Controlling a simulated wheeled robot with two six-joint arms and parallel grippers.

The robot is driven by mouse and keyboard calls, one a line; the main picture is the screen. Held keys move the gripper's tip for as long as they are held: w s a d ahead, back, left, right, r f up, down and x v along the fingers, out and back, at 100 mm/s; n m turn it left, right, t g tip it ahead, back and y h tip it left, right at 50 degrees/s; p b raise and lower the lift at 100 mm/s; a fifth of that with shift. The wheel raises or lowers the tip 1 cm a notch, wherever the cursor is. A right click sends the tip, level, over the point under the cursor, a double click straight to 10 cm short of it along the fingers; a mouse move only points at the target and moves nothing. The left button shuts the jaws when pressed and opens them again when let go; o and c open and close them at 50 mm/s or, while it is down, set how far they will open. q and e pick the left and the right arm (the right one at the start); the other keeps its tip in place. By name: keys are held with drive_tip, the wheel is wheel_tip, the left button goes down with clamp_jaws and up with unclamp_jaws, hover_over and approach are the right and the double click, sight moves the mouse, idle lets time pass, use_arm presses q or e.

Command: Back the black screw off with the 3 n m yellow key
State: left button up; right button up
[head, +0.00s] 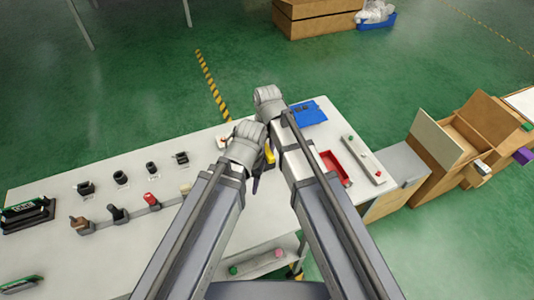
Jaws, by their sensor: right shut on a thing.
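A row of colored knobs stands on a grey rail on the white table. The black knob (117,212) there looks like the black screw, though it is too small to be sure. A yellow piece (269,155), which looks like the yellow key, shows between my two arms. My right gripper (261,169) is mostly covered by the arms and is shut on this yellow piece, well to the right of the black knob. The torque mark cannot be read. My left arm reaches over the table, and its gripper is hidden behind the arm.
Several small black fixtures (120,177) stand behind the rail. A blue tray (316,116) and a red tray (335,168) lie to the right, beside a grey bar (363,160) with colored knobs. Cardboard boxes (480,127) stand beyond the right edge. The table's front left is mostly clear.

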clamp_jaws()
use_arm(q)
drive_tip(key=shift+r, duration=0.1)
use_arm(e)
drive_tip(key=shift+r, duration=0.1)
wheel_tip(320, 180, up, 10)
drive_tip(key=p, duration=1)
drive_tip(key=shift+f+b, duration=0.4)
drive_tip(key=shift+f, duration=0.1)
use_arm(q)
wheel_tip(320, 180, up, 9)
drive_tip(key=shift+r, duration=0.15)
use_arm(e)
drive_tip(key=shift+r, duration=0.15)
